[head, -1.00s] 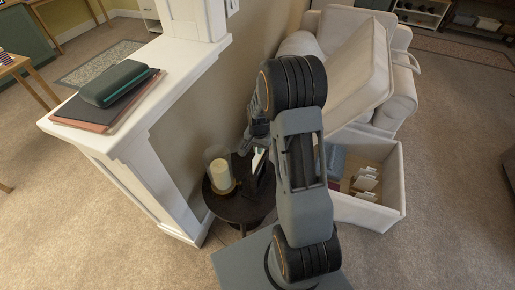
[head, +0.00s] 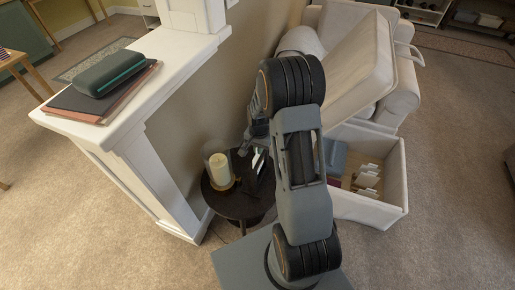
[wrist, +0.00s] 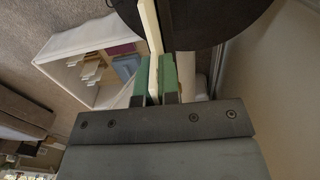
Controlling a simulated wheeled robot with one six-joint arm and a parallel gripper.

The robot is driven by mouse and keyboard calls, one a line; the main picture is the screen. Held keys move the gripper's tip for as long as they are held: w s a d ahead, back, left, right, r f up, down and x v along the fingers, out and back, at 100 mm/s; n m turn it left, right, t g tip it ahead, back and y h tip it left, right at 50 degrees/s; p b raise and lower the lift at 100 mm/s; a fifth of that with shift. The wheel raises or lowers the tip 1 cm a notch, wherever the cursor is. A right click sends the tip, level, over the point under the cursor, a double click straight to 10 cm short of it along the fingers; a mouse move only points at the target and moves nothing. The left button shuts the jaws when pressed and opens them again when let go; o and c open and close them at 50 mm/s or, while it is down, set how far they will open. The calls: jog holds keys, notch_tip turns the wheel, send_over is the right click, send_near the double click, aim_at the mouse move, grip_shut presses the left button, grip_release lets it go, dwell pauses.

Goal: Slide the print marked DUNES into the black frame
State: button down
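My gripper (wrist: 155,82) has green finger pads, and in the wrist view it is shut on a thin cream panel seen edge-on, which I take to be the print (wrist: 151,35). No DUNES lettering can be read. In the head view my arm hides most of the gripper, which is over a small dark round table (head: 238,207). A dark upright shape on that table, partly behind my arm, looks like the black frame (head: 248,183). Whether the print touches the frame cannot be told.
A candle in a glass (head: 219,171) stands on the table beside the dark shape. A white ledge (head: 150,85) with a dark green case (head: 110,72) is at left. A white box (head: 365,208) with several cards and an armchair (head: 350,60) are at right.

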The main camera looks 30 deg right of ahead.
notch_tip(320, 180, down, 4)
jog(key=b, duration=0.2)
jog(key=shift+r+b, duration=0.1)
jog(key=shift+b, duration=0.3)
jog(key=shift+s, duration=0.15)
dwell(0.4)
jog(key=c, duration=1.5)
grip_release()
jog(key=shift+o, duration=1.2)
jog(key=shift+r, duration=0.15)
notch_tip(320, 180, up, 14)
jog(key=shift+p, duration=0.6)
